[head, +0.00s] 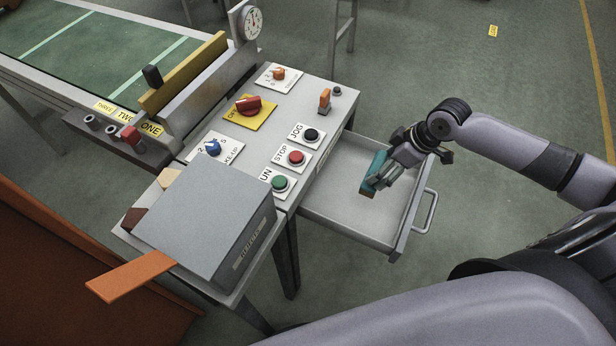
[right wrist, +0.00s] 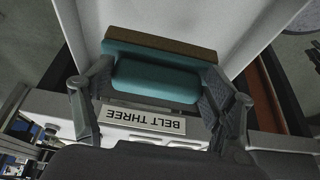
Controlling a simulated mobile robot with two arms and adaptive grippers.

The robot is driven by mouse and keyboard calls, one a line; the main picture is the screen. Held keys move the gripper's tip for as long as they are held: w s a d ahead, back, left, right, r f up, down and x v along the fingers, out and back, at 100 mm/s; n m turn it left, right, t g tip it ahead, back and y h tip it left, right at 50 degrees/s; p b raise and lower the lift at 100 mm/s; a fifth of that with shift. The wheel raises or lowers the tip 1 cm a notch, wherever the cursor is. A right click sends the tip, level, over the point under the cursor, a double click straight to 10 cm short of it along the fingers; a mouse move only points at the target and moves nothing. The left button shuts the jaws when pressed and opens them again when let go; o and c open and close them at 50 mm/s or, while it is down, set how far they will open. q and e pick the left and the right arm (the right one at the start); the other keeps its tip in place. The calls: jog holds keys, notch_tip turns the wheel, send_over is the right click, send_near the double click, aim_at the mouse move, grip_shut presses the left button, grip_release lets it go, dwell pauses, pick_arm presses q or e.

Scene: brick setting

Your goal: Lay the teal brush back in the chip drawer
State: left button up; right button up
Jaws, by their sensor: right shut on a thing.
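The teal brush (head: 373,168) is in my right gripper (head: 385,179), within the outline of the open chip drawer (head: 337,205). In the right wrist view, the brush (right wrist: 155,80) lies across between the two fingers of the right gripper (right wrist: 152,92), with its brown bristle side facing away. The drawer's pale floor shows beyond it. I cannot tell whether the brush touches the drawer floor. The rest of the drawer looks empty. My left gripper is not in view.
The drawer handle (head: 427,212) is at the right end. The control panel has RUN (head: 280,183), STOP (head: 296,157) and JOG (head: 311,135) buttons beside the drawer. A grey box (head: 205,220) and an orange strip (head: 130,277) are at lower left. A BELT THREE plate (right wrist: 143,121) shows too.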

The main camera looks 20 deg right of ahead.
jog(key=shift+d, duration=0.1)
jog(key=w+a+f, duration=0.4)
jog(key=w+a, duration=0.1)
jog(key=w+a+f, duration=0.2)
jog(key=w, duration=0.1)
jog(key=shift+w+a, duration=0.15)
jog(key=shift+a, duration=0.1)
jog(key=shift+w+a+f+p, duration=0.65)
jog(key=shift+w+a+f, duration=0.15)
jog(key=shift+w+a, duration=0.25)
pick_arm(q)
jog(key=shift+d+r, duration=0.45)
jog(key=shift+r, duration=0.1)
pick_arm(e)
jog(key=shift+d, duration=0.1)
jog(key=shift+f, duration=0.2)
jog(key=o, duration=1.1)
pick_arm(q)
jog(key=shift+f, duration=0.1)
